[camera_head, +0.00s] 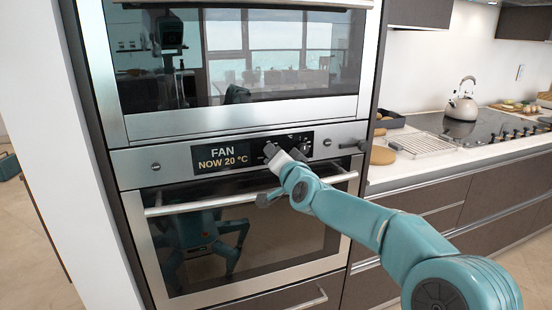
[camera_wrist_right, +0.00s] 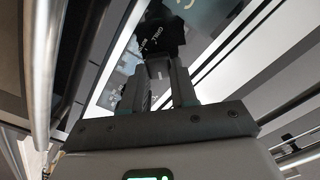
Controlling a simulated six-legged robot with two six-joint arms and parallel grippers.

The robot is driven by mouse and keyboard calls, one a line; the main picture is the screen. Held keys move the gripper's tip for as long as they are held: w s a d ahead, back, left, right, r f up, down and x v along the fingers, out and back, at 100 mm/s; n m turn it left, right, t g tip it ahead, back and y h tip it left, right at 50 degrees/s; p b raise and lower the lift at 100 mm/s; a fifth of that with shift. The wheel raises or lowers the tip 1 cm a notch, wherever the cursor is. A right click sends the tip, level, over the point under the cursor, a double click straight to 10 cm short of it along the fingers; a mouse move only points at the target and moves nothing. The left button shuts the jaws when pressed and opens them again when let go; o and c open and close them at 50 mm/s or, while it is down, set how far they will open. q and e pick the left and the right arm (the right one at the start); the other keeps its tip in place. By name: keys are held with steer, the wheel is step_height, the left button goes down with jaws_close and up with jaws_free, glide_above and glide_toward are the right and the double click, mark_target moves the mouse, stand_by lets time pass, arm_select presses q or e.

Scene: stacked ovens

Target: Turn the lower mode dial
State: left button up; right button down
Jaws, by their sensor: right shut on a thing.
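The lower oven's control panel (camera_head: 230,155) has a dark display (camera_head: 222,156) reading "FAN" and "NOW 20 °C". My right gripper (camera_head: 272,153) is at the panel, just right of this display. It is shut on the lower mode dial, a dark knob (camera_wrist_right: 158,38) that shows beyond the fingers in the right wrist view; the word "GRILL" can be read beside it. In the head view the gripper mostly hides the dial. In the right wrist view the two fingers (camera_wrist_right: 160,80) stand on either side of a small grey part. My left gripper is not in view.
The upper oven (camera_head: 240,60) is above the panel. The lower oven door handle (camera_head: 225,201) runs just below the right gripper. A counter on the right holds a kettle (camera_head: 462,104), a hob and a wire rack (camera_head: 420,143).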

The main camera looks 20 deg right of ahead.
steer(key=shift+r, duration=0.1)
steer(key=c, duration=0.9)
jaws_free()
steer(key=shift+s, duration=0.35)
steer(key=s, duration=0.5)
steer(key=s+b, duration=0.1)
steer(key=s, duration=0.4)
steer(key=s+b, duration=0.1)
steer(key=s, duration=0.4)
steer(key=shift+s+d, duration=0.3)
